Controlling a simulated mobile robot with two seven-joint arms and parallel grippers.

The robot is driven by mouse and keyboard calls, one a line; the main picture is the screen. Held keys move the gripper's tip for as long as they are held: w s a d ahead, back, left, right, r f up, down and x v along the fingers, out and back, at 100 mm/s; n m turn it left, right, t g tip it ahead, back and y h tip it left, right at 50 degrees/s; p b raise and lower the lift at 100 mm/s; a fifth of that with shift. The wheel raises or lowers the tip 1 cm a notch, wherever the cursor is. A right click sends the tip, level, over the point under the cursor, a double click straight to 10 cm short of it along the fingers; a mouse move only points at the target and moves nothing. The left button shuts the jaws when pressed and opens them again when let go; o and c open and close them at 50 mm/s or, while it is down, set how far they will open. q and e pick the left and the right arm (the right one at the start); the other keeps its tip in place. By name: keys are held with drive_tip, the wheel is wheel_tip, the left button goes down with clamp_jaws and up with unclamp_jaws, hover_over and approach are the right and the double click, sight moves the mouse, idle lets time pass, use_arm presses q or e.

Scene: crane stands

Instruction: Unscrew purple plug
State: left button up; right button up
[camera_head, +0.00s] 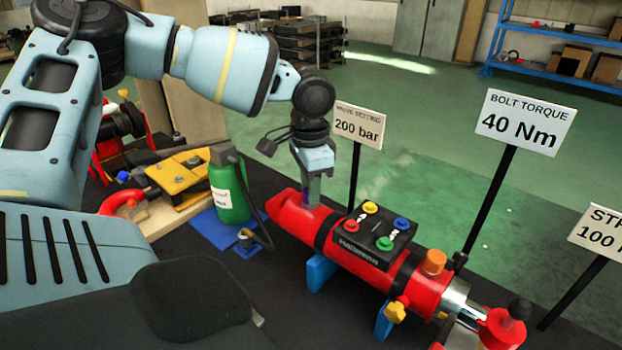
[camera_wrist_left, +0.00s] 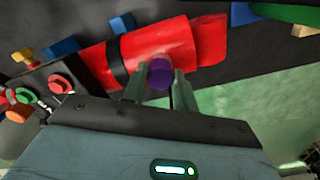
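The purple plug (camera_wrist_left: 160,73) stands on the side of the red cylinder (camera_wrist_left: 160,50), near its left end in the head view. The same red cylinder (camera_head: 292,214) lies on the dark table in the head view. My left gripper (camera_head: 311,197) reaches down onto it from above. In the left wrist view its two fingers (camera_wrist_left: 160,88) stand on either side of the plug, with no clear gap between them and it. The plug is mostly hidden by the fingers in the head view. My right gripper is not in view.
A black block (camera_head: 362,241) with coloured knobs sits on the cylinder. An orange cap (camera_head: 434,262) and yellow knob (camera_head: 396,311) stick out nearby. Blue supports (camera_head: 320,271) hold the cylinder. A green bottle (camera_head: 229,192) stands left, and sign posts (camera_head: 354,177) rise behind.

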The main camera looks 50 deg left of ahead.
use_arm(q)
drive_tip(key=shift+r, duration=0.1)
drive_tip(key=shift+c, duration=0.5)
drive_tip(key=shift+n, duration=0.8)
drive_tip(key=n, duration=0.3)
drive_tip(key=shift+r+n, duration=0.1)
drive_tip(key=shift+n, duration=0.2)
drive_tip(key=n, duration=0.2)
drive_tip(key=shift+w+n, duration=0.1)
drive_tip(key=shift+n, duration=1.5)
